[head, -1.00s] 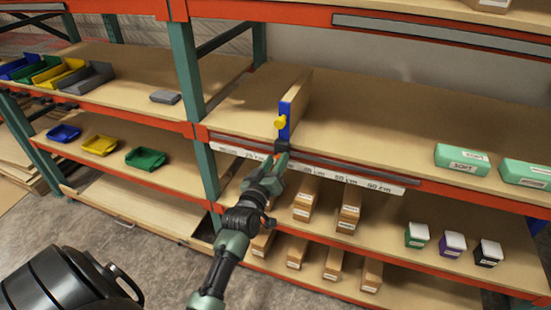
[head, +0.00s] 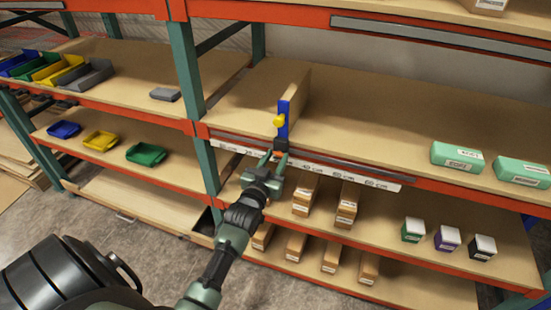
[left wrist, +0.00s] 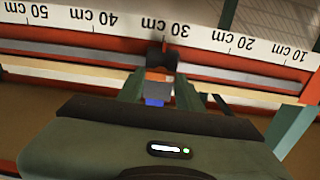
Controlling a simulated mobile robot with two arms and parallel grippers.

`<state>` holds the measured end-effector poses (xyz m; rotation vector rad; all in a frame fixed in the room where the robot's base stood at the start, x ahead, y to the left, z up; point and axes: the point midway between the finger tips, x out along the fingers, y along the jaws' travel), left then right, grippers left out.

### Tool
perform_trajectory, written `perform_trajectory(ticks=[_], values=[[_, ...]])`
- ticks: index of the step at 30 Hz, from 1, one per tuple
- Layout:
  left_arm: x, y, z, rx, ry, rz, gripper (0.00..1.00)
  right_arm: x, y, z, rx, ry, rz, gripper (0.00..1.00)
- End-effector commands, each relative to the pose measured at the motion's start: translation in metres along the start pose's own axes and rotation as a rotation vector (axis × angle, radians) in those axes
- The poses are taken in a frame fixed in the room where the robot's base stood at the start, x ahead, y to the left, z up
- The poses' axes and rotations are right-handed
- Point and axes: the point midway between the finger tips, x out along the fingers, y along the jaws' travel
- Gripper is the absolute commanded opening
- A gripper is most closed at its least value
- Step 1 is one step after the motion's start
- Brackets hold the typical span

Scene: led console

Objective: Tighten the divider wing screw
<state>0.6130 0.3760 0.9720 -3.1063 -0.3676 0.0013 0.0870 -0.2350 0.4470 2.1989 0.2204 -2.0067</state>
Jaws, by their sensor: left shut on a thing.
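The divider (head: 297,88) is an upright wooden panel with a blue front edge, standing on the middle shelf. A dark block (head: 268,143) sits at the foot of the divider on the shelf front. My left gripper (head: 274,158) is below the wing screw, with its fingers on either side of a dark piece by this block. In the left wrist view, the fingers (left wrist: 159,90) flank a grey and blue piece, near the 30 cm mark. The wing screw cannot be made out there. My right gripper is out of view.
A white centimetre scale (head: 322,172) runs along the orange shelf front. Green boxes (head: 457,157) stand at the right of the shelf. Cardboard boxes (head: 304,196) stand below. A green rack post (head: 188,72) is left of the divider.

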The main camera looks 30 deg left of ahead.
Motion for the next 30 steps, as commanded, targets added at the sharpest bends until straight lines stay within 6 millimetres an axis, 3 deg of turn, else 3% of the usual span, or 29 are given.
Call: perform_trajectory(ticks=[9, 10, 12, 23, 30], values=[[-0.001, 0.0, 0.003, 0.004, -0.007, 0.0, 0.0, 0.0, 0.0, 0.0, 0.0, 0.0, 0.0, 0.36], [-0.001, 0.0, 0.003, 0.004, -0.007, 0.0, 0.41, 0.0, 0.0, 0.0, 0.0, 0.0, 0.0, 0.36], [-0.001, 0.0, 0.003, 0.004, -0.007, 0.0, 0.58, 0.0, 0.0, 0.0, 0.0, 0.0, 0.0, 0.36], [-0.003, 0.0, 0.002, 0.002, -0.003, 0.0, 0.58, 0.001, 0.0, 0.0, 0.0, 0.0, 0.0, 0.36], [-0.038, 0.0, 0.004, 0.002, -0.005, 0.0, 0.58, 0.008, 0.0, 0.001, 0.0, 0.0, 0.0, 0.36]])
